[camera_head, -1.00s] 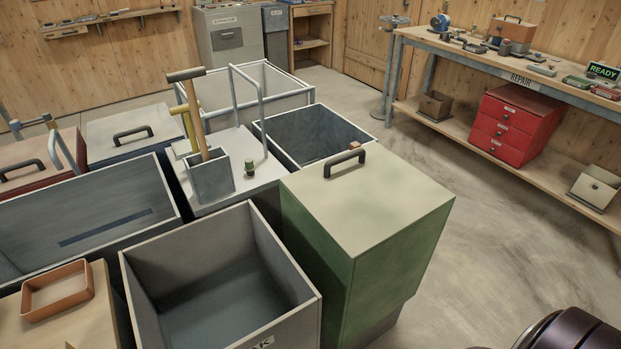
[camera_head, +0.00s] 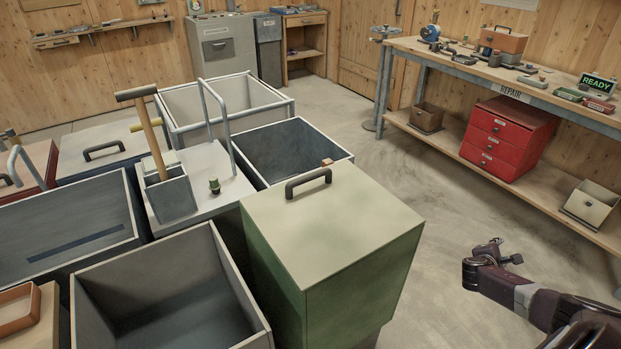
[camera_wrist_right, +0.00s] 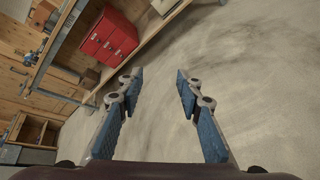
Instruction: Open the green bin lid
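The green bin (camera_head: 325,265) stands at the centre of the head view with its pale lid (camera_head: 340,220) shut on top. A dark bar handle (camera_head: 308,181) sits near the lid's far left edge. My right gripper (camera_head: 488,249) is to the right of the bin, over bare floor and apart from it. In the right wrist view my right gripper's blue-padded fingers (camera_wrist_right: 160,85) are spread apart with nothing between them. The bin does not show in the wrist view. My left gripper is not in view.
An open grey bin (camera_head: 170,285) stands left of the green bin. Behind it are a caddy (camera_head: 170,195) holding a mallet and another open bin (camera_head: 290,150). A repair bench (camera_head: 510,75) with a red drawer unit (camera_head: 508,138) is at right. The floor between is clear.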

